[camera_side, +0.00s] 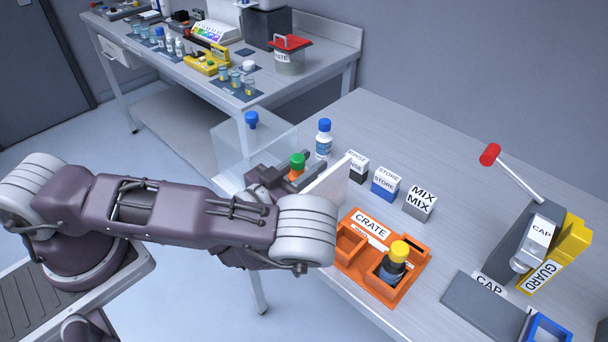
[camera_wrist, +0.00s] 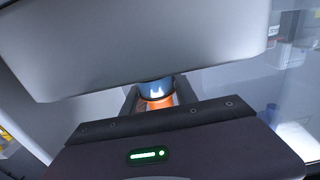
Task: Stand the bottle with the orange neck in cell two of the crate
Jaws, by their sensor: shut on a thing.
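The bottle with the orange neck (camera_side: 295,175) has a green cap and is held up left of the crate. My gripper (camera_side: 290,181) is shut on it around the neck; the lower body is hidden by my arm. In the wrist view the orange neck (camera_wrist: 158,101) shows between the fingers (camera_wrist: 157,97). The orange crate (camera_side: 416,262) lies on the right bench. A dark bottle with a yellow cap (camera_side: 393,268) stands in its front right cell. The left cell (camera_side: 350,246) looks empty. I cannot read cell numbers.
A blue-capped bottle (camera_side: 324,142) and the STORE (camera_side: 386,182) and MIX (camera_side: 420,202) blocks stand behind the crate. A red-knobbed lever press (camera_side: 530,240) is at the right.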

